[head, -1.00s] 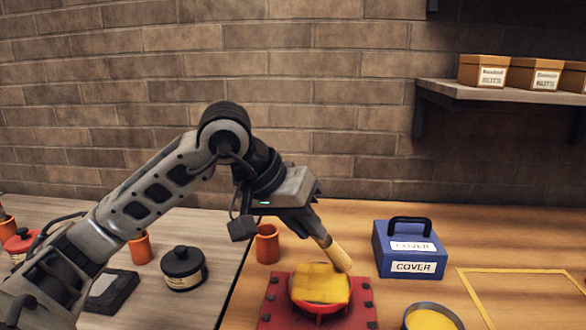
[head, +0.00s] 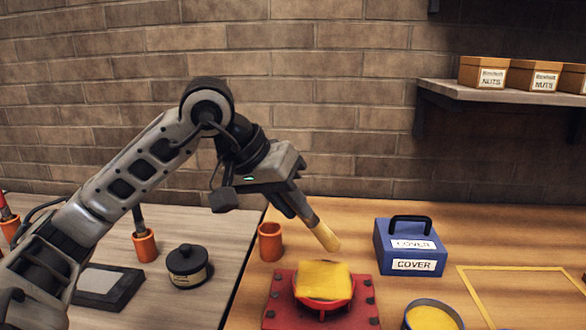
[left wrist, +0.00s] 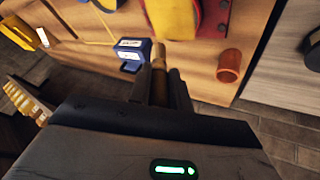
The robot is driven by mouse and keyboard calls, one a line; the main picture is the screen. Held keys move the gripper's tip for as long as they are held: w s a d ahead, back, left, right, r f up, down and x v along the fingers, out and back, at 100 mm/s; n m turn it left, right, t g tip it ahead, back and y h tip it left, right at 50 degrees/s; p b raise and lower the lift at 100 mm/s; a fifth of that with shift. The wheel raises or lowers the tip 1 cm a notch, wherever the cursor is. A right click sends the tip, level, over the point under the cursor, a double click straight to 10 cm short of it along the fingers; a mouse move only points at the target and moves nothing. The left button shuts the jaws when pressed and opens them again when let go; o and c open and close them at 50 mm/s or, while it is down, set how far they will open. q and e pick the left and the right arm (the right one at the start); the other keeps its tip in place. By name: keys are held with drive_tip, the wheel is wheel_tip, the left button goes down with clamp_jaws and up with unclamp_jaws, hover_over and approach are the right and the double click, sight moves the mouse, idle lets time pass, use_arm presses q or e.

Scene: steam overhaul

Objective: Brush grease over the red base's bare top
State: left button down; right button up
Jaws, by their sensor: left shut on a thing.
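The red base (head: 278,312) is a bolted plate with a round raised part on the bench, front centre. Yellow grease (head: 323,280) covers the visible top of the raised part. My left gripper (head: 292,204) is shut on a tan brush (head: 323,237), tilted down to the right. The brush tip is above the far edge of the greased top, apart from it. In the left wrist view the brush (left wrist: 160,60) sticks out between the fingers, with the red base (left wrist: 215,15) beyond it. My right gripper is not in view.
A round dish of yellow grease (head: 430,319) stands right of the base. A blue box labelled COVER (head: 410,248) is behind it, an orange cup (head: 270,243) behind left. A black jar (head: 187,267) stands on the left bench. A yellow outline (head: 480,300) marks clear bench at right.

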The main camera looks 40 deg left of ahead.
use_arm(q)
drive_tip(key=shift+r+p, duration=1.35)
drive_tip(key=shift+r, duration=1.05)
drive_tip(key=shift+s+f, duration=0.1)
